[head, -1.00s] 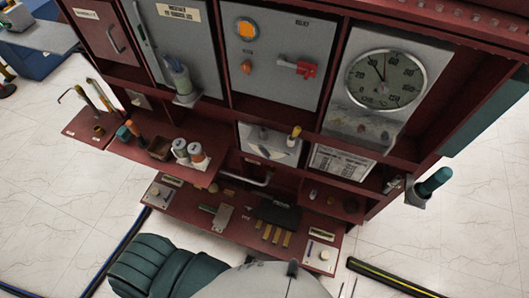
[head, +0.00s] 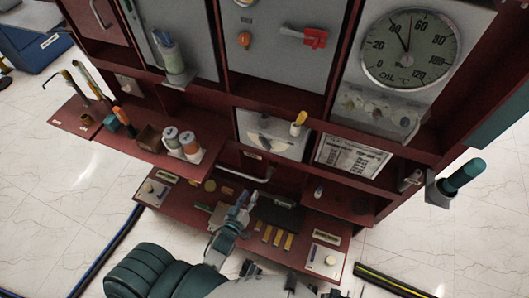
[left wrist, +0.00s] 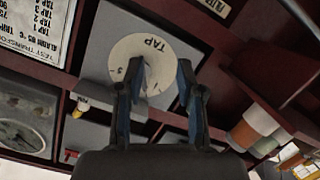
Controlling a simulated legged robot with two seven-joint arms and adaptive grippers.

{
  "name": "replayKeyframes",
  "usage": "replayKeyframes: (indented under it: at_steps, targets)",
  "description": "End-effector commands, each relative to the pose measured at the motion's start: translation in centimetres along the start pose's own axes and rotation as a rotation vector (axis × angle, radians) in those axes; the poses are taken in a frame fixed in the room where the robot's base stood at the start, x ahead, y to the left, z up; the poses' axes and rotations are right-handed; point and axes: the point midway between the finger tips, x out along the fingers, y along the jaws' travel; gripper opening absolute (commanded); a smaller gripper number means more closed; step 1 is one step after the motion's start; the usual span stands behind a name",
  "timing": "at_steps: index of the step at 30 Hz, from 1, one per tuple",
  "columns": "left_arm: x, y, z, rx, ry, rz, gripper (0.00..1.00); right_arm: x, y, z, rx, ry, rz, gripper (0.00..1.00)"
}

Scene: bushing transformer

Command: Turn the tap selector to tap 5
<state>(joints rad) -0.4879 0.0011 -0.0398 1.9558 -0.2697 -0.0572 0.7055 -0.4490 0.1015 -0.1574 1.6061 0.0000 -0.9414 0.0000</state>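The tap selector is a white disc marked TAP (left wrist: 156,48) on a grey panel, with a grey knob (left wrist: 150,82) standing out from it. Other marks on the disc are too small or hidden to read surely. In the head view the selector panel (head: 268,129) sits in the middle of the cabinet, with a dark knob. My left gripper (head: 244,194) is below the panel, in front of the lower shelf. In the left wrist view its two fingers (left wrist: 159,64) are apart and frame the knob; I see no contact. My right gripper is not in view.
A paper tap chart (head: 350,161) is right of the selector, and a yellow-tipped handle (head: 299,121) is at its upper right. The dial gauge (head: 409,48) is above right. Orange-and-white cylinders (head: 184,146) stand on the shelf at left. The lower shelf (head: 325,225) holds small parts.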

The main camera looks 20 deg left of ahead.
Motion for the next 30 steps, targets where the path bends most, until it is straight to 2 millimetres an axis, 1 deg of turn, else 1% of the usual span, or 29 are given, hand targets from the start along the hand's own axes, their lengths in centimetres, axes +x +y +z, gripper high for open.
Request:
replayKeyframes:
  at_steps: [1, 3, 4, 6, 7, 11, 14, 24, 27, 30]
  targets:
    - [-0.2, 0.5, -2.0, -0.022, 0.06, 0.019, 0.38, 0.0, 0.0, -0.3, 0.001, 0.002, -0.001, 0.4]
    - [-0.7, 1.4, -4.8, -0.049, 0.125, 0.043, 0.38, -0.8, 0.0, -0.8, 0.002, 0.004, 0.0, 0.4]
    - [-0.9, 1.8, -5.7, -0.057, 0.145, 0.051, 0.38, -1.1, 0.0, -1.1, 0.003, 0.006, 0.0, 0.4]
    - [-1.2, 2.2, -7.2, -0.068, 0.176, 0.064, 0.38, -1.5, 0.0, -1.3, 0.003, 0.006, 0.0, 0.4]
    - [-1.2, 2.4, -7.6, -0.071, 0.184, 0.067, 0.38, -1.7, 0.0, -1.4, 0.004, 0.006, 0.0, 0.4]
    - [-0.2, 2.7, -8.4, -0.075, 0.195, 0.074, 0.38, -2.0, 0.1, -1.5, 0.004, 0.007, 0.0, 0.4]
    - [1.6, 2.8, -8.8, -0.073, 0.195, 0.074, 0.38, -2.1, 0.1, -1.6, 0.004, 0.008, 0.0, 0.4]
    - [9.6, 3.3, -10.2, -0.072, 0.193, 0.073, 0.38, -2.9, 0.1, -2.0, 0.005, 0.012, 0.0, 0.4]
    - [11.7, 3.4, -10.5, -0.073, 0.192, 0.072, 0.38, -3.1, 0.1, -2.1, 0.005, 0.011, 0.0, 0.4]
    - [13.4, 3.5, -10.8, -0.072, 0.191, 0.071, 0.38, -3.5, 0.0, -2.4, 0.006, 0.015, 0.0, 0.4]
